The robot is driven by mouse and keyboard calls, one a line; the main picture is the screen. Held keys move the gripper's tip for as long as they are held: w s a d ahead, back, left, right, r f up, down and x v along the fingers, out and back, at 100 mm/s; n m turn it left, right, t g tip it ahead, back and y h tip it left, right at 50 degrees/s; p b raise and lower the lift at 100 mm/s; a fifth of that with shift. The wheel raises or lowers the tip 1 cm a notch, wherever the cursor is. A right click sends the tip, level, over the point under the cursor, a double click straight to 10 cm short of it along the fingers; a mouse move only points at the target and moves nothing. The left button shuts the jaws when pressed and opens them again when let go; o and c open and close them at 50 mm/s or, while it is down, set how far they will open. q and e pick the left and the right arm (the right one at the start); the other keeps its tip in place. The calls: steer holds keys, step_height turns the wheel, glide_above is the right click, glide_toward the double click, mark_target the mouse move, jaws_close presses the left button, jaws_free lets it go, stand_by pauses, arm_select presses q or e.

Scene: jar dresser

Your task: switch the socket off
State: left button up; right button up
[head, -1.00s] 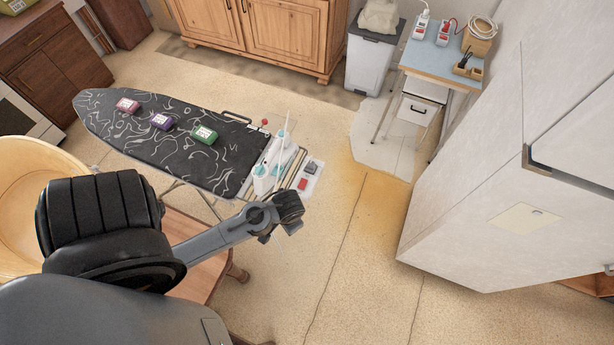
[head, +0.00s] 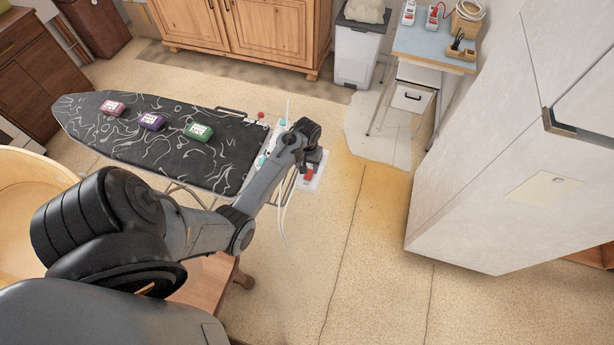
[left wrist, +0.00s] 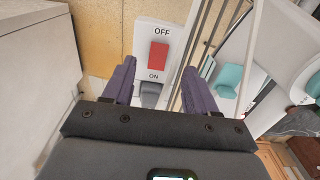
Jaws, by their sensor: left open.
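The socket (head: 318,160) is a white plate at the right end of the ironing board, partly hidden by my left arm in the head view. Its red rocker switch (head: 309,174) shows there. In the left wrist view the socket (left wrist: 145,33) has OFF printed above the red switch (left wrist: 158,56) and ON below it. A grey part sits under ON. My left gripper (left wrist: 158,68) is open and empty, its two purple fingers on either side of the switch as seen from the wrist. Contact with it cannot be told. My right gripper is out of view.
The ironing board (head: 85,127) carries a pink box (head: 113,107), a purple box (head: 152,120) and a green box (head: 199,131). A white and teal object, mostly hidden, stands beside the socket. A tall pale cabinet (head: 490,165) is at right. Floor between is clear.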

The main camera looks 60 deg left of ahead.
mark_target(307, 178)
arm_select(q)
step_height(307, 178, down, 6)
steer(key=shift+f+b, duration=0.25)
steer(key=shift+b, duration=0.1)
steer(key=shift+f, duration=0.65)
steer(key=c, duration=1.1)
steer(key=shift+o, duration=0.2)
steer(key=shift+w+a+r+g+h, duration=0.1)
steer(key=shift+r+g+h, duration=0.05)
steer(key=shift+g+h, duration=0.2)
steer(key=shift+w+a+g, duration=0.1)
steer(key=shift+g, duration=0.15)
steer(key=shift+w+a+g+h+b, duration=0.15)
steer(key=shift+a+g+h+b, duration=0.05)
steer(key=shift+g+h+b, duration=0.5)
steer(key=shift+r, duration=0.1)
